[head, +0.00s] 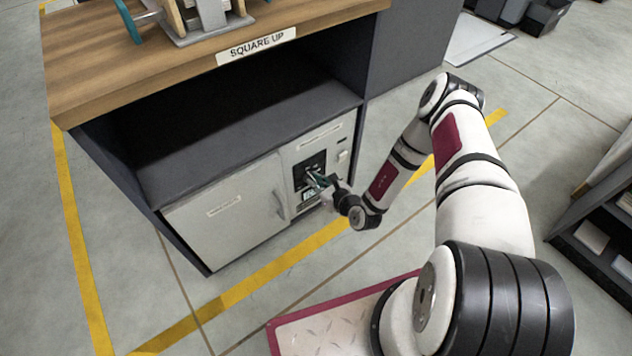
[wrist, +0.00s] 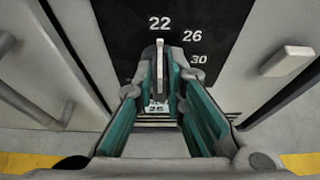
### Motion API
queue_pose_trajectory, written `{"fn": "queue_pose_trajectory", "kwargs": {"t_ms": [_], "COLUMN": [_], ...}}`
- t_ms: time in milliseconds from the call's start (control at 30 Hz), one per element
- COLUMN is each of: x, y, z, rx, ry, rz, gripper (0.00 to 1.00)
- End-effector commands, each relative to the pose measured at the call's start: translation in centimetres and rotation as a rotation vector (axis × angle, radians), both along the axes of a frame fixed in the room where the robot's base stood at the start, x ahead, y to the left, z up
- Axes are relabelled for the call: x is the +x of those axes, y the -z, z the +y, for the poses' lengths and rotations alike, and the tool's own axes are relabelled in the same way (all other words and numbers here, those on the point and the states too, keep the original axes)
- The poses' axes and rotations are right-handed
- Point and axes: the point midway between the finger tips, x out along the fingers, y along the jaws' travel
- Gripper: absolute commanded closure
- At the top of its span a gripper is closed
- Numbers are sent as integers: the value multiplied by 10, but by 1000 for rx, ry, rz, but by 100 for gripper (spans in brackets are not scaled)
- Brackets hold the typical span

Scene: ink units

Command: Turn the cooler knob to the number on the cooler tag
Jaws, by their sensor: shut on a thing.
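The cooler (head: 232,207) is a light grey unit low under the wooden bench, with a black dial panel (head: 303,165) on its right part. In the wrist view the dial panel (wrist: 122,28) carries the white numbers 22, 26 and 30. The pale bar-shaped knob (wrist: 159,58) points up at 22. My gripper (wrist: 167,82), with teal finger pads, is shut on the knob, one finger on each side. It also shows at the panel in the head view (head: 321,182). A small tag (wrist: 156,106) below the knob seems to read 26, partly hidden between the fingers.
A door handle (head: 279,204) stands out left of the panel, and a small pale block (wrist: 286,61) sits right of it. The bench top (head: 120,75) overhangs with a SQUARE UP label (head: 256,46). Open floor with yellow lines (head: 285,262) lies in front.

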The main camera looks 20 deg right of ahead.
Motion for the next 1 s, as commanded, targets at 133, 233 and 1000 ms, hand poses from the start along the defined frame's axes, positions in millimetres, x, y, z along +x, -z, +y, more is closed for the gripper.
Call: {"fn": "queue_pose_trajectory", "kwargs": {"t_ms": [133,233,1000], "x": [0,0,2], "y": [0,0,6], "z": [-1,-2,-10], "rx": [18,49,595], "ry": [-1,1,1], "rz": [6,16,195], "gripper": [100,100,100]}}
